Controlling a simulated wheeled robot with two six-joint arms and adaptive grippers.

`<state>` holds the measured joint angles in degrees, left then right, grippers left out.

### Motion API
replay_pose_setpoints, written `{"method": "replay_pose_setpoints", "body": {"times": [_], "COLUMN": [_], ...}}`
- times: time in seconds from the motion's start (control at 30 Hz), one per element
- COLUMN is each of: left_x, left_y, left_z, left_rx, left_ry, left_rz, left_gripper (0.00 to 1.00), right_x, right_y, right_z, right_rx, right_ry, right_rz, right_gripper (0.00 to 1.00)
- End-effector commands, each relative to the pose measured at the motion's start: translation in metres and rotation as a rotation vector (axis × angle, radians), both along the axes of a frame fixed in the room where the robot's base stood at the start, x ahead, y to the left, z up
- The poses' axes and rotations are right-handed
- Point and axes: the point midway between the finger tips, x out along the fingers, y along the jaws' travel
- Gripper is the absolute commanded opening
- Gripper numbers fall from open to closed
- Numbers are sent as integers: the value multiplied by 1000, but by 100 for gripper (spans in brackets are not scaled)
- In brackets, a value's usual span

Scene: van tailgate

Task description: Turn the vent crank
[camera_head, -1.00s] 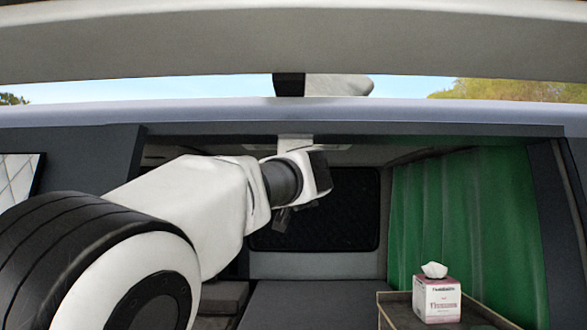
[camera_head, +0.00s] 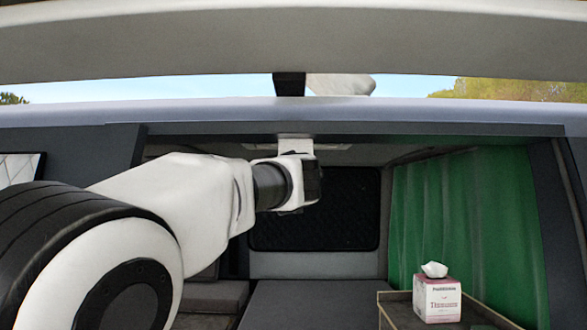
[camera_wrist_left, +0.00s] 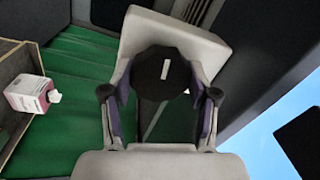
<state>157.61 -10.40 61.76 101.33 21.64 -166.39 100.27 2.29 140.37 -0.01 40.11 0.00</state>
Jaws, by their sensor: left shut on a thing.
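The vent crank's round black knob (camera_wrist_left: 160,75), with a short white mark on its face, shows in the left wrist view. A pale grey housing (camera_wrist_left: 185,38) sits behind it. My left gripper (camera_wrist_left: 159,92) has its two fingers on either side of the knob and is shut on it. In the head view my left arm reaches in from the left to just under the van's roof. A white mount (camera_head: 295,143) shows just above the wrist there; the knob and fingers are hidden behind the wrist. My right gripper is in neither view.
A tissue box (camera_head: 437,298) stands on a tray-like shelf (camera_head: 396,312) at lower right, beside a green curtain (camera_head: 465,225). The raised tailgate (camera_head: 290,42) and roof edge (camera_head: 450,112) lie above my arm. Free space lies below the wrist, over the grey bed (camera_head: 310,300).

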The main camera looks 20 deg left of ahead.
Motion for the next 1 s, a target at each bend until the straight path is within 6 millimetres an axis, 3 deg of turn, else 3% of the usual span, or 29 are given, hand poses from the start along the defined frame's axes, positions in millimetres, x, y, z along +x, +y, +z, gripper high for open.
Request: {"method": "replay_pose_setpoints", "body": {"times": [0.7, 0.73, 0.8, 1.0], "left_x": [-2, -2, -2, -1], "left_y": [1, 1, 1, 1], "left_z": [5, 5, 5, 3], "left_rx": [91, 91, 91, 91], "left_ry": [19, 19, 19, 23], "left_rz": [3, 3, 2, 1], "left_gripper": [24, 63, 84, 84], "right_x": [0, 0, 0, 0], "right_y": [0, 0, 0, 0], "right_z": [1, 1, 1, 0], "right_rx": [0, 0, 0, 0], "right_ry": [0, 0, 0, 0], "right_rz": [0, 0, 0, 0], "right_gripper": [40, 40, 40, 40]}}
